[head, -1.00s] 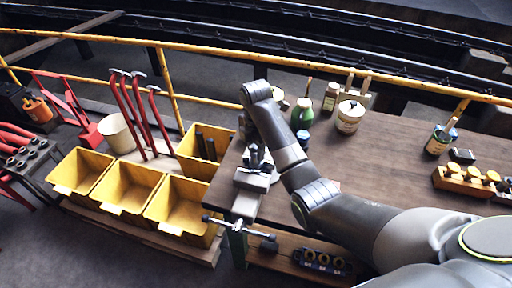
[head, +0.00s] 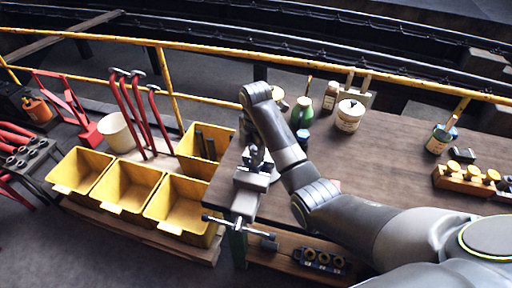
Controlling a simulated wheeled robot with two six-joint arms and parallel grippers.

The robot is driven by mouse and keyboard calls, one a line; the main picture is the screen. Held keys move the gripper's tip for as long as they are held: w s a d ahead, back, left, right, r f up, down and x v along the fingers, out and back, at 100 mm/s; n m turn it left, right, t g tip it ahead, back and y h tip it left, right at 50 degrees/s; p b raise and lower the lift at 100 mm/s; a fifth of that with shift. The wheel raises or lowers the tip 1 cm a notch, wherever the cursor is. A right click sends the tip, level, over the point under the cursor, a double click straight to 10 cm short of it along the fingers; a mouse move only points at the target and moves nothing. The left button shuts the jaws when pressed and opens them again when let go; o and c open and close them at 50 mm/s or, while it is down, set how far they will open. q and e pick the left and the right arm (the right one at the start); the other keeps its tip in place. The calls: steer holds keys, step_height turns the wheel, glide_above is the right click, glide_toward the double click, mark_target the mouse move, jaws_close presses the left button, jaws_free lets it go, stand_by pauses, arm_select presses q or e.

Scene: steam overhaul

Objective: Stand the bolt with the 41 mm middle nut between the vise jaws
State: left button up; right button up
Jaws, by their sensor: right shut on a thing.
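The vise (head: 251,180) is clamped at the left end of the wooden bench, with its handle bar toward me. My right arm reaches over the bench from the right, and my right gripper (head: 257,157) points down right at the vise jaws. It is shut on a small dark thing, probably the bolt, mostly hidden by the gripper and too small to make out. I cannot tell its nut size, whether it is upright, or whether it touches the jaws. My left gripper is not in view.
Yellow bins (head: 127,184) stand left of the bench; the back one (head: 190,158) holds dark rods. A green bottle (head: 301,113) and a white tin (head: 349,115) stand behind my arm. A wooden holder with yellow-topped pieces (head: 464,180) is at right. The mid-right bench top is clear.

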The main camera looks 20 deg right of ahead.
steer(key=shift+f+b, duration=0.45)
steer(key=shift+f, duration=1.2)
steer(key=o, duration=1.3)
steer(key=shift+o, duration=0.2)
steer(key=shift+f, duration=0.1)
